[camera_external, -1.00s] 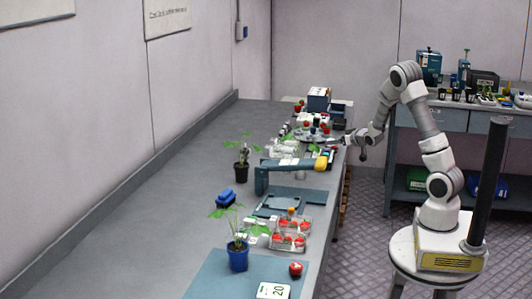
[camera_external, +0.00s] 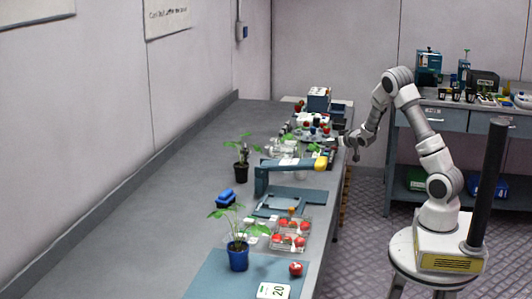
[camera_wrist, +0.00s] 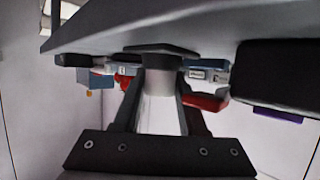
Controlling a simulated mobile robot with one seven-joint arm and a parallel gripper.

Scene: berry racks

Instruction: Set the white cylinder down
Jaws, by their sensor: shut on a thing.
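The white cylinder (camera_wrist: 160,112) stands out in the wrist view between the two dark fingers of my gripper (camera_wrist: 160,88), which is shut on it. A dark round piece (camera_wrist: 160,56) shows at the cylinder's far end, against a broad grey surface. I cannot tell whether the cylinder touches that surface. In the external view my gripper (camera_external: 352,146) is small, at the right edge of the long grey bench (camera_external: 150,215), near its far part. The cylinder cannot be made out there.
A blue-and-yellow device (camera_external: 290,165) stands on the bench near my gripper. Potted plants (camera_external: 238,254), clear boxes of red berries (camera_external: 289,236) and a blue box (camera_external: 319,98) are along the bench. The bench's left side is mostly clear.

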